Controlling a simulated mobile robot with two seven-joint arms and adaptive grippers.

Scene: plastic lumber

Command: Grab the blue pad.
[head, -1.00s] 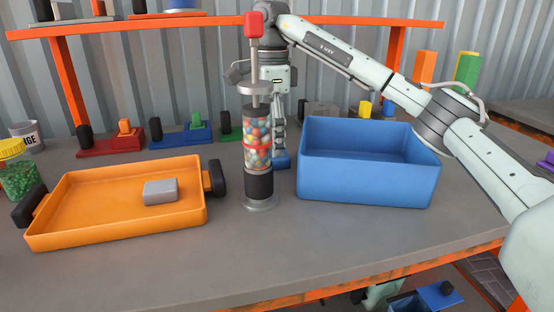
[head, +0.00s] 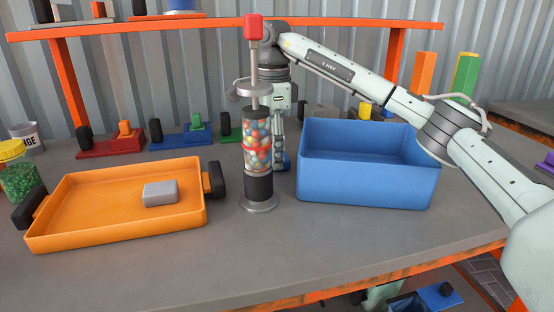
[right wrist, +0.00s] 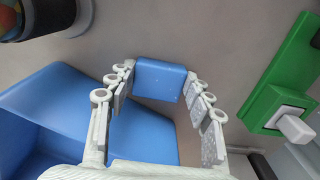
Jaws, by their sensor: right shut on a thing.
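The blue pad (right wrist: 160,80) is a small block with rounded corners. In the right wrist view it sits between the fingertips of my right gripper (right wrist: 163,84), which is shut on it. In the head view my right gripper (head: 281,150) points down behind the candy dispenser and left of the blue bin. The pad is mostly hidden there by the fingers and the dispenser. My left gripper is out of view.
The candy dispenser (head: 257,150) stands in front of my right gripper. The blue bin (head: 367,185) is to its right. An orange tray (head: 100,215) with a grey block (head: 160,193) lies at left. A green base (right wrist: 272,107) shows in the wrist view. The front table is clear.

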